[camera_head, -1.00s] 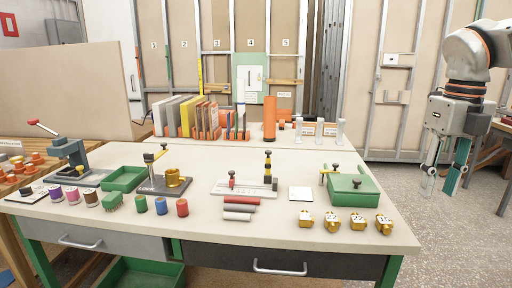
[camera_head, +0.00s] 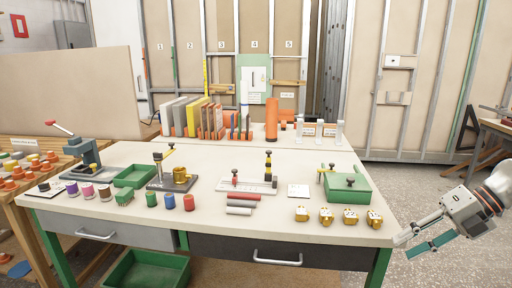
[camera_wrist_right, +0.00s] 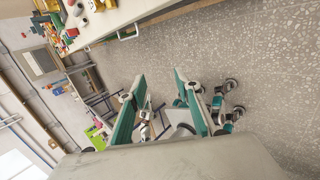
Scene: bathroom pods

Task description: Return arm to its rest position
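My right gripper (camera_head: 404,246) is at the lower right of the head view, just past the right edge of the workbench (camera_head: 250,224). Its arm comes in from the right, and the gripper points left. In the right wrist view my right gripper (camera_wrist_right: 158,80) has its two green fingers spread apart with nothing between them, above the speckled floor. My left gripper is not in view.
A green box (camera_head: 348,189) and several gold pieces (camera_head: 349,216) stand near the bench's right end, close to the gripper. Another table (camera_head: 495,128) stands at the far right. The grey floor (camera_head: 418,178) between is clear.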

